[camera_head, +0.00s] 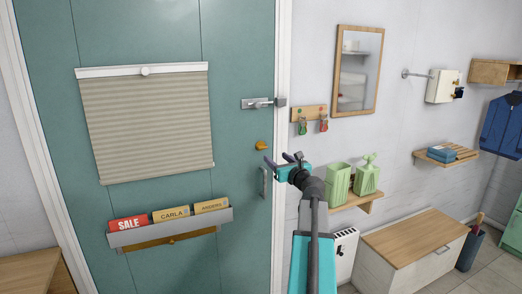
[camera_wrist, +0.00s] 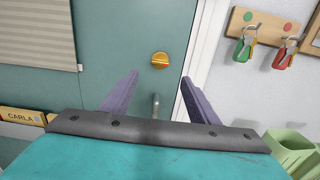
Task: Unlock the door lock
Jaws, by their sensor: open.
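The teal door (camera_head: 235,60) fills the left half of the head view and looks closed. A small orange-yellow lock knob (camera_head: 261,145) sits near its right edge; it also shows in the wrist view (camera_wrist: 160,60). A grey sliding bolt latch (camera_head: 262,103) is above the knob, reaching across to the frame. A vertical metal handle (camera_head: 263,182) is below; its top shows in the wrist view (camera_wrist: 155,105). My gripper (camera_head: 284,160) is open and empty, right of and slightly below the knob in the head view. In the wrist view, the knob lies ahead between and beyond the fingers.
A key rack (camera_head: 309,113) with two key sets hangs right of the door frame. Green containers (camera_head: 352,178) stand on a small shelf near my gripper. A mail holder (camera_head: 170,230) and pleated blind (camera_head: 150,122) are on the door.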

